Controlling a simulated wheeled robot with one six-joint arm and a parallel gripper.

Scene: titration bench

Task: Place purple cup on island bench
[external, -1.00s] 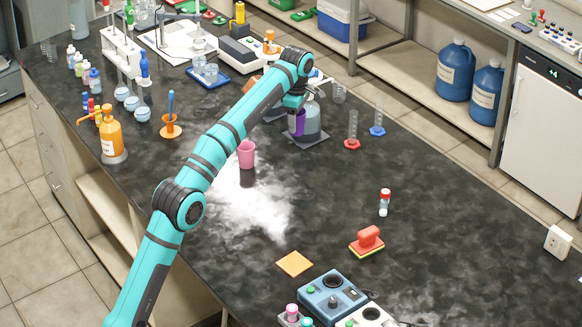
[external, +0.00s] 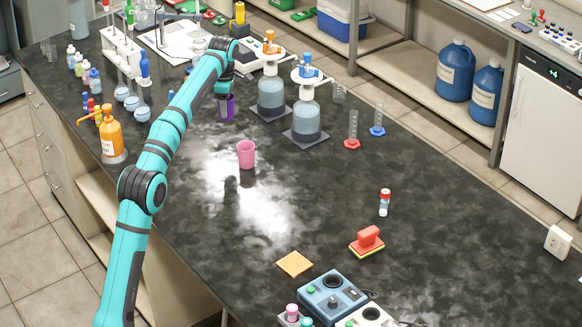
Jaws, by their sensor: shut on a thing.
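The purple cup (external: 226,108) is upright in my gripper (external: 224,92), at the end of the teal arm. My gripper is shut on it near its top; the fingers are small and partly hidden by the arm. The cup is over the dark island bench (external: 330,220), behind and a little left of a pink cup (external: 246,154). I cannot tell whether its base touches the bench top.
Two large bottles (external: 271,97) (external: 307,115) stand on dark pads right of the cup. An orange pump bottle (external: 111,137) and a white tube rack (external: 121,50) are to the left. The bench's middle, right of the pink cup, is mostly clear.

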